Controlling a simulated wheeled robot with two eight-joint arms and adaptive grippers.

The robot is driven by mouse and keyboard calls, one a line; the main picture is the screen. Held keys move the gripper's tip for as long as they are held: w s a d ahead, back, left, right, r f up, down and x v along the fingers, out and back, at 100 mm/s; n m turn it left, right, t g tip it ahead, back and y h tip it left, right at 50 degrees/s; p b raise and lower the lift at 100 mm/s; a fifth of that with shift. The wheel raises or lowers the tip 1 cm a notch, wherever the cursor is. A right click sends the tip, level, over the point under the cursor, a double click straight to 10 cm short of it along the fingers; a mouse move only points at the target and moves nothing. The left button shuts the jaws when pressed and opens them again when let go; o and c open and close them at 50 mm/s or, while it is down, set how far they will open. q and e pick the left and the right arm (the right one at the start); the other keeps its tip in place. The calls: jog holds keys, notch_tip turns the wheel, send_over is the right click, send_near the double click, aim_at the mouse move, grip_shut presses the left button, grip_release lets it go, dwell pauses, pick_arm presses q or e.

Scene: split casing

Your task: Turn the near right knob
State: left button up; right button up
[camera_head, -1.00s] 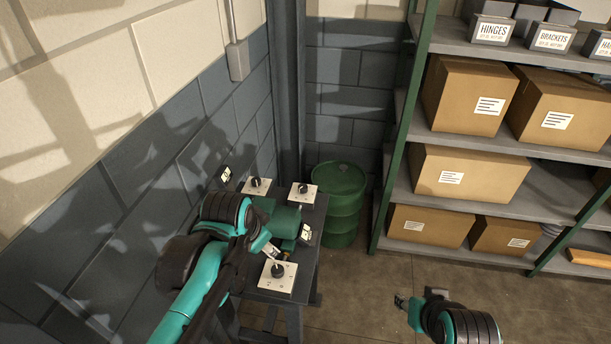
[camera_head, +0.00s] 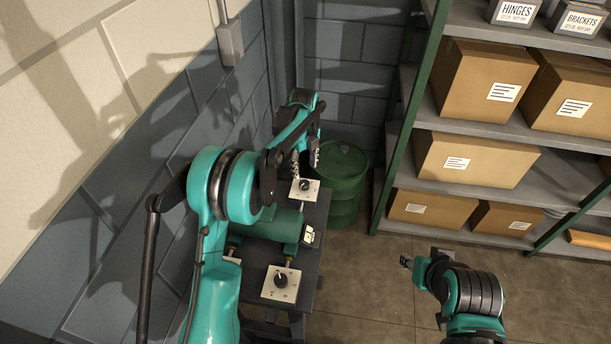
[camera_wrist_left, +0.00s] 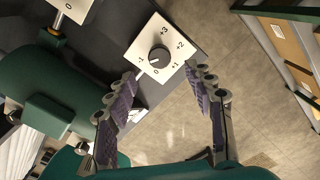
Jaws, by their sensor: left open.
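The near right knob (camera_head: 281,281) is a black dial on a white plate at the table's near right, uncovered in the head view. My left arm reaches past it to the far side. My left gripper (camera_head: 303,162) hangs just above the far right knob (camera_head: 305,185) and its white plate. In the left wrist view my left gripper (camera_wrist_left: 165,98) is open and empty. A black knob (camera_wrist_left: 158,57) on a numbered white plate lies ahead of its fingers, apart from them. My right gripper (camera_head: 405,262) is over the floor at the right; its jaws are too small to judge.
A green casing (camera_head: 270,224) stands between the knobs on the dark table, with a labelled block (camera_head: 309,236) beside it. A green barrel (camera_head: 344,180) stands behind the table. Shelves with cardboard boxes (camera_head: 477,160) fill the right. The floor between is clear.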

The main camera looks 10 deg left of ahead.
aim_at(305, 183)
pick_arm(q)
notch_tip(305, 183, down, 7)
jog(key=shift+f+b, duration=0.1)
jog(key=shift+b, duration=0.6)
jog(key=c, duration=1.2)
